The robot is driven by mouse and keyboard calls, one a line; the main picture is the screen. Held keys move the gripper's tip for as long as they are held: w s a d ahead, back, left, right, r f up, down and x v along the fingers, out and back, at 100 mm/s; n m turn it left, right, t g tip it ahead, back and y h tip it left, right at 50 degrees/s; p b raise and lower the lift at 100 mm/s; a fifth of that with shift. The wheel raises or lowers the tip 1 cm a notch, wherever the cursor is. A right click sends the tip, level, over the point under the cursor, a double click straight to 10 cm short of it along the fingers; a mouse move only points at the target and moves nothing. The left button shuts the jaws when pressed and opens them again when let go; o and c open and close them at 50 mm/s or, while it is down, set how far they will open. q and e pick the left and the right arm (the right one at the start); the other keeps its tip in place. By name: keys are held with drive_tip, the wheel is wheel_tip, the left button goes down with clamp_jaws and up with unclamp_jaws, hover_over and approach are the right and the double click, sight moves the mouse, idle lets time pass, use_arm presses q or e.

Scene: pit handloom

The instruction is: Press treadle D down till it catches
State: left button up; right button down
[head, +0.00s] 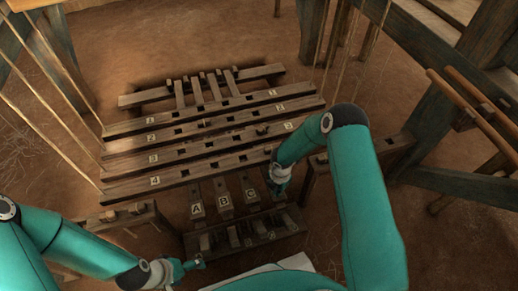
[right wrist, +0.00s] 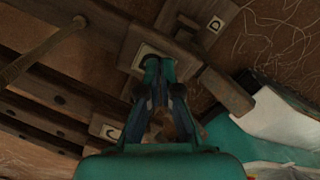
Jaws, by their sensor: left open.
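Treadles A (head: 197,211), B (head: 224,200) and C (head: 251,196) lie side by side below the lamms in the head view. Treadle D's place, right of C, is mostly hidden by my right gripper (head: 279,191). In the right wrist view, the right gripper (right wrist: 160,66) has its fingertips together over a pale plate (right wrist: 146,52), whose letter they cover. I cannot tell whether they touch it. A plate marked D (right wrist: 216,24) shows just beyond, and a plate marked C (right wrist: 110,132) shows at lower left. My left gripper (head: 190,264) is open and empty, left of the slotted catch rack (head: 248,251).
Numbered lamms (head: 195,168) span the middle, with cords rising at both ends. A low wooden stand (head: 122,217) is at left, and a dark loom frame (head: 440,180) is at right. Bare earth floor lies behind the lamms.

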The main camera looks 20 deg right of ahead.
drive_tip(key=shift+f+b, duration=2.85)
drive_tip(key=shift+f, duration=0.7)
drive_tip(key=shift+r, duration=0.2)
drive_tip(key=shift+r+p, duration=1.9)
drive_tip(key=shift+r, duration=0.55)
